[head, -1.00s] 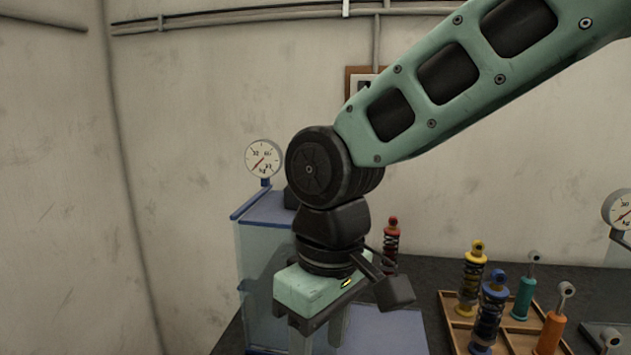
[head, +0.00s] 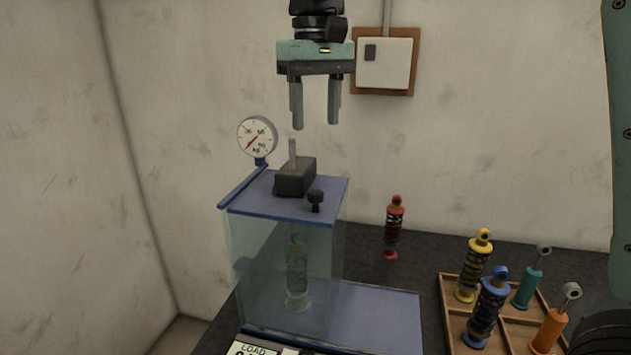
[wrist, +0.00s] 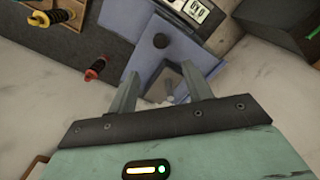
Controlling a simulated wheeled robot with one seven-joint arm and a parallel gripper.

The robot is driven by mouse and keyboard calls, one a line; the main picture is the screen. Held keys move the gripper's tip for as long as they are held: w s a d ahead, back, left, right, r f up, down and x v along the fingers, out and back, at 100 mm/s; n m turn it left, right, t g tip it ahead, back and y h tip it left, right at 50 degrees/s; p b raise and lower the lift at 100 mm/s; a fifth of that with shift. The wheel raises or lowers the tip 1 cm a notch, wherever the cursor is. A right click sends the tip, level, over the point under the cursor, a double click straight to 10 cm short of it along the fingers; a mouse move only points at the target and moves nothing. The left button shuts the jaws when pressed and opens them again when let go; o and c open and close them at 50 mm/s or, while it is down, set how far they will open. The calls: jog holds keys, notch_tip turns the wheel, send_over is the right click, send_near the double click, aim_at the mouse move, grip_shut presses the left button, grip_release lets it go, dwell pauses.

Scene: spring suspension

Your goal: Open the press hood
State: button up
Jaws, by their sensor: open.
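The press hood (head: 333,187) is a clear box with a blue top, standing closed over a spring unit (head: 297,272) that shows dimly through its wall. A dark knob (head: 316,199) stands on the top near the front right corner; it also shows in the wrist view (wrist: 160,41). A dark block (head: 295,178) with a pale rod sits on the top behind the knob. My gripper (head: 315,126) is open and empty, pointing down above the back of the hood, apart from it. In the wrist view its fingers (wrist: 162,88) spread above the hood top.
A pressure gauge (head: 257,137) rises at the hood's back left. A red shock absorber (head: 393,227) stands on the dark table right of the hood. A wooden tray (head: 450,310) with several coloured shock absorbers is further right. A load display (head: 254,348) sits at the front.

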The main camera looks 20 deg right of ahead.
aim_at(316, 192)
notch_tip(316, 192, down, 13)
jog(key=shift+f+p, duration=0.15)
jog(key=shift+p, duration=0.8)
grip_shut()
jog(key=s+d+b, duration=0.2)
jog(key=s+d, duration=0.9)
jog(key=d, duration=0.4)
jog(key=shift+s+d, duration=0.25)
jog(key=shift+d, duration=0.15)
grip_release()
